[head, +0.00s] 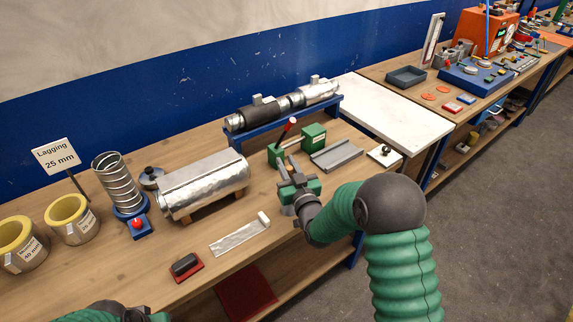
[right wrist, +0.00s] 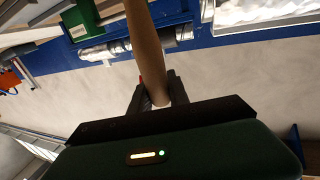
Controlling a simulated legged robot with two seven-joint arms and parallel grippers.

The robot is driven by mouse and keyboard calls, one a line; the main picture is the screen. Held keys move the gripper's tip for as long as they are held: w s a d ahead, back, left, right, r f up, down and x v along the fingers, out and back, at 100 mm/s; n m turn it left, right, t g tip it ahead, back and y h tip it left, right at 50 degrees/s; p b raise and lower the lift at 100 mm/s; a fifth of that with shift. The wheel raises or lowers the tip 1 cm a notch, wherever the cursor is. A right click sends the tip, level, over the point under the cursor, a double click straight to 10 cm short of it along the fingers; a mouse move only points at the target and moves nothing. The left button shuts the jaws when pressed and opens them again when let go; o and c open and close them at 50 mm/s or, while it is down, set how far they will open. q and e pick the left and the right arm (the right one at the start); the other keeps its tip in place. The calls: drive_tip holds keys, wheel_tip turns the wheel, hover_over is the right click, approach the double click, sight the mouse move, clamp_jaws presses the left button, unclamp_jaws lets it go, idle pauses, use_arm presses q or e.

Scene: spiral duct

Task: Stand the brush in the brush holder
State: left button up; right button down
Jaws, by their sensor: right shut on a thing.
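My right gripper (head: 289,164) reaches over the front of the bench, below the green-ended fixture. In the right wrist view its dark fingers (right wrist: 158,92) are shut on a tan, rod-like handle (right wrist: 146,45), which I take to be the brush. The handle runs up out of that view, so its far end is hidden; in the head view I cannot make the brush out clearly. I cannot tell for certain which item is the brush holder. Part of my left arm's end (head: 135,315) shows at the bottom edge; its fingers are out of sight.
A foil-wrapped duct (head: 205,185) lies mid-bench, with a wire spiral (head: 118,182) on a blue base to its left. A green fixture with a red-tipped lever (head: 313,136) stands behind the gripper. A foil strip (head: 238,236) and a red-and-black block (head: 186,266) lie in front.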

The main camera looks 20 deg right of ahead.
drive_tip(key=c, duration=1.2)
unclamp_jaws()
drive_tip(key=shift+o, duration=0.2)
drive_tip(key=shift+s, duration=0.15)
drive_tip(key=s+p, duration=0.6)
drive_tip(key=s, duration=1)
drive_tip(key=shift+s+d+f, duration=0.25)
drive_tip(key=shift+d+f, duration=0.05)
drive_tip(key=shift+d, duration=0.15)
